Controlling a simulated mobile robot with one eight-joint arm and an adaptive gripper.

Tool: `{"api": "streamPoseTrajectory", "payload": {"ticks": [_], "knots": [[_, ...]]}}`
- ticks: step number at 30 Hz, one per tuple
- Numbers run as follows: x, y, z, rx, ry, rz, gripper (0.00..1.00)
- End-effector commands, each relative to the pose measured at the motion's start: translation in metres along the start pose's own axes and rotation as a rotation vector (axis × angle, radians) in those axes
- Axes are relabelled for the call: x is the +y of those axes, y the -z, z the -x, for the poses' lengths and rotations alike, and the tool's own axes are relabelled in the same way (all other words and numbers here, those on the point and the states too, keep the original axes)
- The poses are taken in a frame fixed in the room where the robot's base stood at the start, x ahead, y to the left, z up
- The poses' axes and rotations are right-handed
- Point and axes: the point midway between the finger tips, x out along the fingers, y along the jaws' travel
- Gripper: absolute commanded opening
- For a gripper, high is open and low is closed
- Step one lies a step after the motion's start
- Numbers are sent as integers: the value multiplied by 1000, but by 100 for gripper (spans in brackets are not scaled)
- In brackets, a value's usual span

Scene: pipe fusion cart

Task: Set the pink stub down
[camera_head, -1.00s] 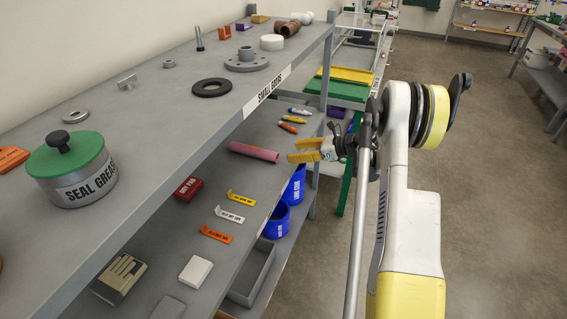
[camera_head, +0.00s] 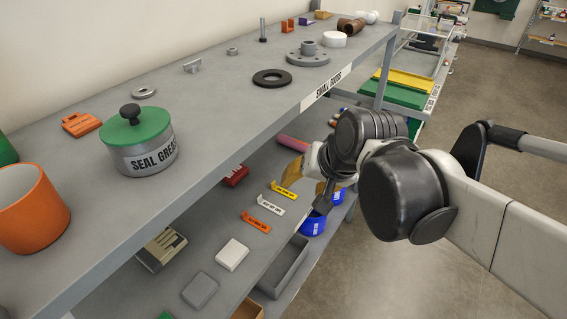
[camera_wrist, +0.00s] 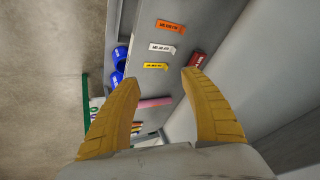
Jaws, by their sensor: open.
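The pink stub (camera_head: 293,144) lies on the lower shelf (camera_head: 225,203), partly hidden behind my gripper in the head view. In the wrist view the pink stub (camera_wrist: 154,103) lies flat on the shelf, seen between my yellow fingers and beyond them. My gripper (camera_wrist: 160,92) is open and empty, with its fingers spread wide. In the head view my gripper (camera_head: 295,168) is at the shelf's right edge; my own arm hides much of it.
Yellow (camera_head: 284,190), white (camera_head: 270,205) and orange (camera_head: 256,222) tags, a red box (camera_head: 236,175) and a white block (camera_head: 232,254) lie on the lower shelf. The upper shelf (camera_head: 215,100) overhangs it. Blue bins (camera_head: 313,224) and a grey tray (camera_head: 284,270) sit below.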

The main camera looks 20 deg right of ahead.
Motion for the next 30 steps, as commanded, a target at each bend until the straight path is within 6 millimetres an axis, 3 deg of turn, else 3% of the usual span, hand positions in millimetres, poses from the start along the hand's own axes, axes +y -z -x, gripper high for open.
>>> {"api": "streamPoseTrajectory", "payload": {"ticks": [1, 3, 9, 30], "knots": [[4, -19, 7, 15, -17, 108, 53], [10, -35, 13, 37, -42, 242, 53], [21, -58, 19, 70, -82, 453, 53], [22, -60, 20, 74, -87, 474, 53]]}}
